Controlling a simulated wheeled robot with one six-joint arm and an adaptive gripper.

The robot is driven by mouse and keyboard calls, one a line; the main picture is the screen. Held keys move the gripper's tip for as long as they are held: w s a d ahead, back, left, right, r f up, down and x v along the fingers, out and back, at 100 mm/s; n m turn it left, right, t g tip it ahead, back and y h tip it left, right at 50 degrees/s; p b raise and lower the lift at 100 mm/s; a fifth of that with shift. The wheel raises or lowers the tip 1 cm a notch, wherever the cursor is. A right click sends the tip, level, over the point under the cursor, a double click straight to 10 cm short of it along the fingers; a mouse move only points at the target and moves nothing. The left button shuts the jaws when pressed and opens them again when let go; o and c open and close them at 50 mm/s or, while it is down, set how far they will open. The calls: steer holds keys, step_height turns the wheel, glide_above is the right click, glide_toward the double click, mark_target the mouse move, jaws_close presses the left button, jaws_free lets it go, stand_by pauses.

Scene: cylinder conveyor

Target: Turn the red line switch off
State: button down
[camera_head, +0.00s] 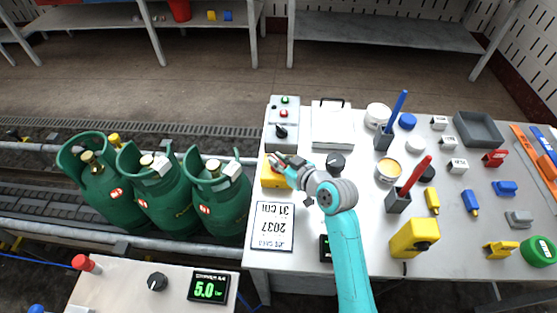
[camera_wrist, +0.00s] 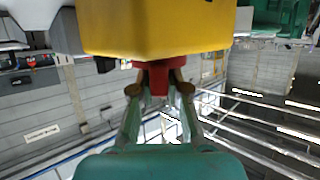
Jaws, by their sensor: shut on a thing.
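A yellow switch box (camera_head: 272,178) stands near the left edge of the white table, partly hidden by my gripper (camera_head: 279,161). In the wrist view the yellow box (camera_wrist: 160,28) fills the top middle, with a red knob (camera_wrist: 158,78) on its face. My gripper (camera_wrist: 160,92) is shut on the red knob, one finger on each side. The knob's markings and turn angle cannot be read.
A grey panel (camera_head: 274,143) with green and red buttons and a black knob stands just behind. A display card (camera_head: 272,224) lies in front. Green gas cylinders (camera_head: 163,193) stand on the conveyor to the left. Tools and small parts crowd the table's right side.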

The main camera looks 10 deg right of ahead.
steer(key=m+t+h, duration=0.1)
steer(key=m+h, duration=0.3)
steer(key=h, duration=0.1)
steer(key=shift+a+m+h, duration=0.15)
steer(key=shift+m+h, duration=0.15)
steer(key=shift+m, duration=0.1)
steer(key=m+h, duration=0.4)
steer(key=h, duration=0.1)
steer(key=shift+m+g+h, duration=0.3)
steer(key=shift+m+g, duration=0.1)
steer(key=m+g+h, duration=0.3)
steer(key=m+h, duration=0.1)
steer(key=m, duration=0.1)
steer(key=shift+g+h, duration=0.4)
steer(key=shift+f+m+g+h, duration=0.1)
steer(key=shift+m+g+h, duration=0.8)
steer(key=shift+m+g, duration=0.55)
steer(key=shift+s, duration=0.1)
steer(key=c, duration=1.2)
jaws_free()
steer(key=shift+o, duration=0.2)
